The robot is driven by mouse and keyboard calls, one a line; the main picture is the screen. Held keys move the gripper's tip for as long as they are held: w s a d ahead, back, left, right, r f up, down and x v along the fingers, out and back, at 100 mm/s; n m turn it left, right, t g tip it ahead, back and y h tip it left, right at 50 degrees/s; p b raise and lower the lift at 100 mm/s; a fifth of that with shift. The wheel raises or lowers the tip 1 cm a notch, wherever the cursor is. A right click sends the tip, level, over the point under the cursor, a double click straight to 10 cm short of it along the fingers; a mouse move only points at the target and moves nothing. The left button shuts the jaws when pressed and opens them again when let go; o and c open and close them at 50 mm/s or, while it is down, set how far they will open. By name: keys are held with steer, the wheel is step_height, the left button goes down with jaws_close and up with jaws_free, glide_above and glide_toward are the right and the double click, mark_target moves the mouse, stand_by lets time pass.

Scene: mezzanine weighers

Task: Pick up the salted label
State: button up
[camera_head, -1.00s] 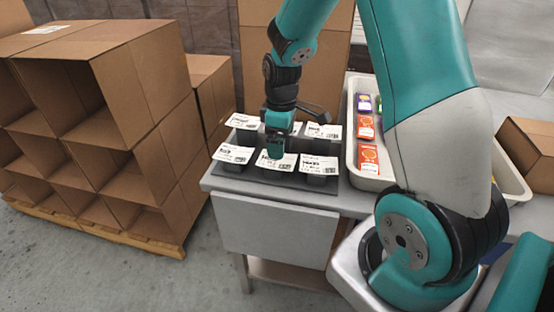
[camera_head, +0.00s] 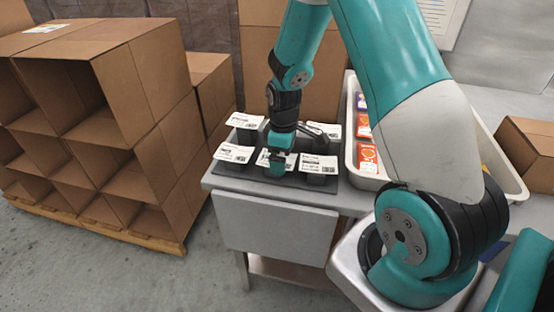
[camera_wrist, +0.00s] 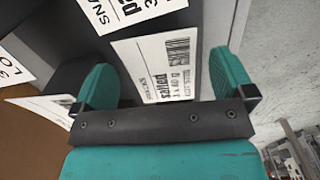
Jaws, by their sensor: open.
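The salted label (camera_wrist: 160,66) is a white card with black print and a barcode, and "salted" is readable in the wrist view. It lies between the two fingers of my gripper (camera_wrist: 165,85), which are open with a gap on each side. In the head view my gripper (camera_head: 277,166) is down at the middle of the front row. It partly covers the label (camera_head: 291,160) there. I cannot tell whether the fingers reach down past the card's edges.
Other white labels stand on the dark holder (camera_head: 268,190), including one at front left (camera_head: 233,153) and one at front right (camera_head: 318,164). A white tray (camera_head: 366,183) with coloured packets stands close on the right. Cardboard boxes (camera_head: 150,90) are stacked at left.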

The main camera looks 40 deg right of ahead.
steer(key=shift+f, duration=0.2)
stand_by(0.3)
steer(key=c, duration=0.9)
steer(key=shift+r, duration=0.15)
